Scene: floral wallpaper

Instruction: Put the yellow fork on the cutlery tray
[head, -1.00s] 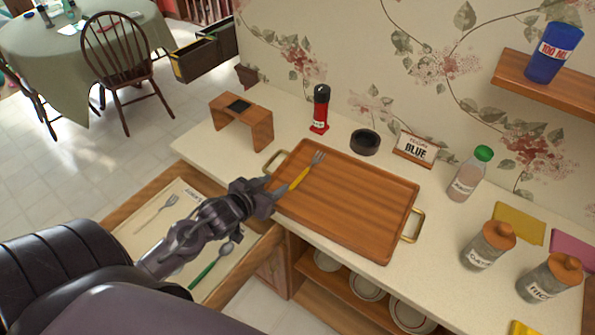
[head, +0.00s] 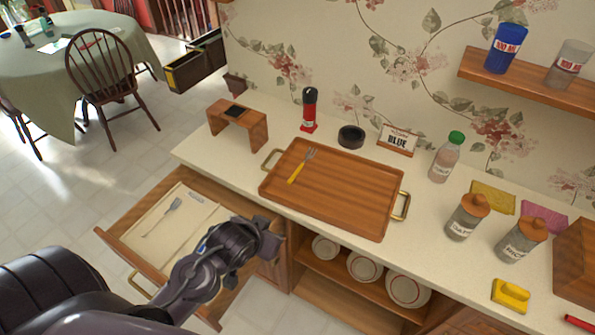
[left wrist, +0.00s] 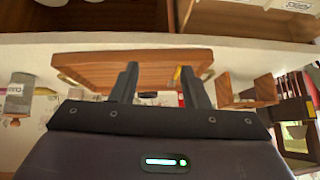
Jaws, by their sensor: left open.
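The yellow fork (head: 297,171) lies on the left part of the wooden tray (head: 345,205) with brass handles, on the counter. Its handle is yellow and its tines are grey, pointing to the back right. A pale cutlery tray (head: 150,226) sits in the open drawer, with a grey utensil in it; my left arm hides its right part. My left gripper (head: 268,232) is open and empty, in front of the counter edge and apart from the fork. In the left wrist view its fingers (left wrist: 158,85) are spread, with the wooden tray (left wrist: 100,68) beyond. My right gripper is not in view.
A small wooden stand (head: 238,122), red bottle (head: 309,108), black bowl (head: 351,136) and "BLUE" sign (head: 398,140) stand behind the wooden tray. Jars (head: 467,217) and a green-capped bottle (head: 446,158) are to the right. Plates (head: 364,267) fill the shelf below.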

